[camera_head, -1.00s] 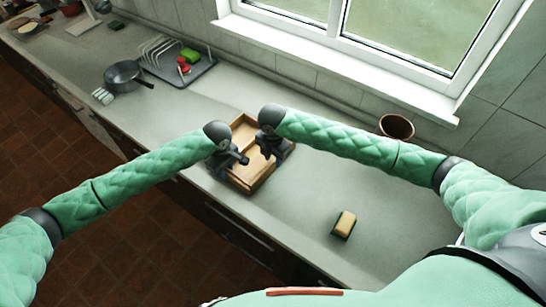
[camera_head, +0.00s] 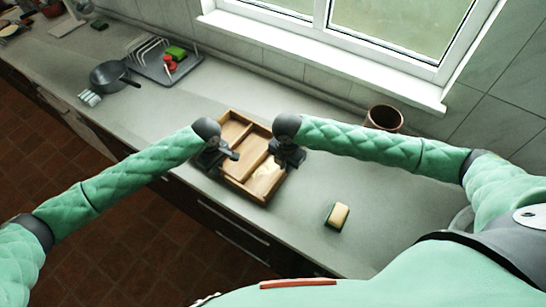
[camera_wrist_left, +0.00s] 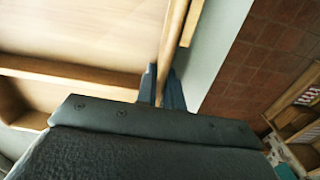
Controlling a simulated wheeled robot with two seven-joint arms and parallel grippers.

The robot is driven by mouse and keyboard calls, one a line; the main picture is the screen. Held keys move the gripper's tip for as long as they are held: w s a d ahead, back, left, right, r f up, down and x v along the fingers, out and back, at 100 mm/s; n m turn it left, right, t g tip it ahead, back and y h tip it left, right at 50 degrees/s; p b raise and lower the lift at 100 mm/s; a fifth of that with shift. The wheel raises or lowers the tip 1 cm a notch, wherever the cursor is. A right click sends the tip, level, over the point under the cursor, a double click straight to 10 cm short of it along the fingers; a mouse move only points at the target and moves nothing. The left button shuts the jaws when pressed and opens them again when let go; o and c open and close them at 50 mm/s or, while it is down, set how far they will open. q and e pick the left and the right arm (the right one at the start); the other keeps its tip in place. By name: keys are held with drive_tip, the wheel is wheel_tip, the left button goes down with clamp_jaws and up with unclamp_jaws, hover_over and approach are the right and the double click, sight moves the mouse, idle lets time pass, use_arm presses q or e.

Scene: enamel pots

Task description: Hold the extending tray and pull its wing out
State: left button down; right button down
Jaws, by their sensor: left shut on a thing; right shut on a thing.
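The wooden extending tray (camera_head: 236,133) lies on the counter, with several compartments showing. Its wing (camera_head: 266,181) appears drawn out on the right side. My left gripper (camera_head: 232,154) is shut on the tray's left wall. The left wrist view shows its two fingers (camera_wrist_left: 162,88) on either side of that wooden wall. My right gripper (camera_head: 283,159) is at the tray's right edge, shut on the wing's side; its fingertips are partly hidden by the gripper body.
A sponge (camera_head: 338,215) lies on the counter to the right of the tray. A brown pot (camera_head: 384,118) stands near the window wall. A dark pan (camera_head: 108,75) and a dish rack (camera_head: 165,62) are farther left. The counter's front edge runs close by the tray.

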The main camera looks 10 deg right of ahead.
use_arm(q)
drive_tip(key=shift+s, duration=0.1)
use_arm(e)
drive_tip(key=shift+s+d, duration=1.3)
drive_tip(key=shift+s, duration=0.1)
drive_tip(key=c, duration=1.5)
unclamp_jaws()
drive_tip(key=shift+r, duration=0.1)
wheel_tip(320, 180, up, 12)
drive_tip(key=shift+f, duration=0.1)
use_arm(q)
drive_tip(key=c, duration=1.6)
unclamp_jaws()
